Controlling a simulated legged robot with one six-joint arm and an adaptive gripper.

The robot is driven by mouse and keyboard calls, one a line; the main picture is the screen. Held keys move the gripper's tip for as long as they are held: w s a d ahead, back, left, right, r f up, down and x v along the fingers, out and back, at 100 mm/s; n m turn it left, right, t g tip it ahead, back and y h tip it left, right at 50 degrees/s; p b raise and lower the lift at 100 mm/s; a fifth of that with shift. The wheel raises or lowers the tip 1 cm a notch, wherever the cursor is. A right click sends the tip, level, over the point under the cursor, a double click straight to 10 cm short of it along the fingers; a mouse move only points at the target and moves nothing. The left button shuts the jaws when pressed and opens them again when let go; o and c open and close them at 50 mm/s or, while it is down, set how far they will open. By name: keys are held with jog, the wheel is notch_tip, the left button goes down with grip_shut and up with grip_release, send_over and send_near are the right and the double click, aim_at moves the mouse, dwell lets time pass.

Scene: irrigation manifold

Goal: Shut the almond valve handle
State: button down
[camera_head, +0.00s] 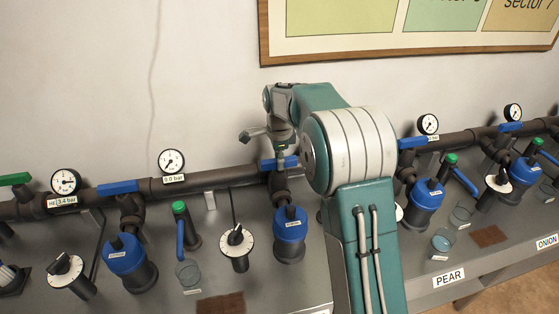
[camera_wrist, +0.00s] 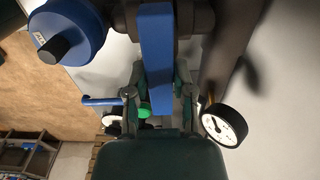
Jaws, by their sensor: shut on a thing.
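A blue valve handle (camera_head: 279,164) sits on the dark pipe, behind and left of my arm in the head view. It appears to lie roughly along the pipe. My gripper (camera_head: 282,151) comes down on it from above. In the wrist view the same blue handle (camera_wrist: 157,48) runs between the two fingers of my gripper (camera_wrist: 160,92), which are shut on it.
Blue filter housings (camera_head: 290,224), dials (camera_head: 236,240) and gauges (camera_head: 171,161) crowd the bench around the pipe. Another blue handle (camera_head: 118,188) is to the left. PEAR (camera_head: 449,279) and ONION (camera_head: 547,241) labels are at right. In the wrist view a gauge (camera_wrist: 224,125) is close beside the right finger.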

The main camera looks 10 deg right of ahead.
aim_at(277, 159)
jog(key=shift+a+f, duration=0.1)
jog(key=shift+f, duration=0.05)
jog(key=shift+c, duration=2.4)
grip_release()
jog(key=shift+w, duration=0.1)
jog(key=shift+a, duration=0.1)
jog(key=shift+r, duration=0.2)
notch_tip(277, 159, up, 12)
jog(key=shift+f, duration=0.15)
jog(key=shift+r, duration=1.5)
